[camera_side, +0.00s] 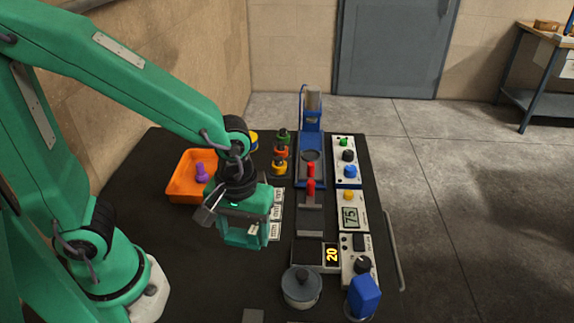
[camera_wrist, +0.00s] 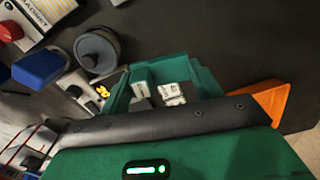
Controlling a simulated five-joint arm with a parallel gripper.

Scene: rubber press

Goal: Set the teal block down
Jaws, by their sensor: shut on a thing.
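My gripper (camera_side: 246,234) is at mid-table in the side view, above the dark tabletop and left of the row of devices. It points down, and its height over the table is hard to judge. In the wrist view my gripper (camera_wrist: 163,84) has its green jaws around a small teal piece with a pale face, which looks like the teal block (camera_wrist: 141,77). The block is close in colour to the jaws, so its outline and lower end are hard to make out. White labelled cards (camera_wrist: 172,94) show behind it.
An orange tray (camera_side: 178,186) with a purple piece (camera_side: 201,173) is left of my gripper. A grey lidded pot (camera_side: 301,288) and a blue block (camera_side: 363,297) are in front. A blue press (camera_side: 311,120) and control panels (camera_side: 350,215) line the right. Dark tabletop is bare front left.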

